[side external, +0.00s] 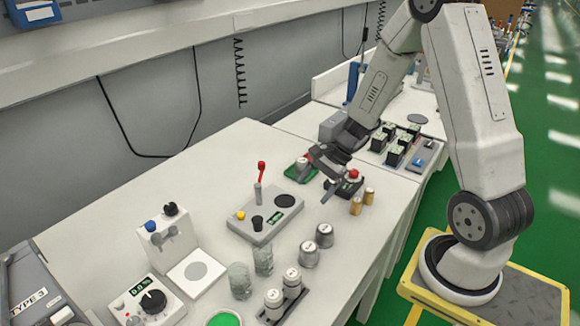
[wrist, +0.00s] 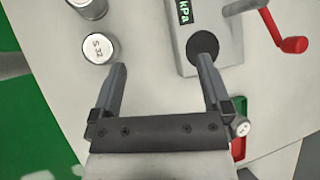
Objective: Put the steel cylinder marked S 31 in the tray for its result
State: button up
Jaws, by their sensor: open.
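My gripper (side external: 314,186) is open and empty above the table, beyond the grey pressure device. In the wrist view its fingers (wrist: 161,70) are spread, with bare table between them. A steel cylinder marked S 32 (wrist: 98,48) stands left of the left finger; another steel cylinder (wrist: 88,5) is cut off by the top edge. Two steel cylinders (side external: 325,235) (side external: 309,254) stand on the table in the side view. I cannot read S 31 anywhere. A green tray (side external: 296,174) lies by my gripper. Green and red edges (wrist: 238,148) and a small white-capped piece show beside the right finger.
The grey device (side external: 262,226) has a red lever (side external: 262,172), a kPa display and a black round pad. Two more capped cylinders (side external: 292,282) stand in a dark rack. Brass cylinders (side external: 355,206) stand near the right table edge. Glass jars (side external: 240,281) stand in front.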

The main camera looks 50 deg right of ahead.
jog(key=s+a+r+n+h, duration=0.2)
jog(key=s+a+n+h, duration=0.1)
jog(key=n, duration=0.6)
jog(key=s+a+r+n+h, duration=0.3)
jog(key=a+n, duration=0.3)
jog(key=n, duration=0.3)
jog(key=shift+s+r+g+h, duration=0.3)
jog(key=shift+s+g, duration=0.05)
jog(key=shift+g, duration=0.05)
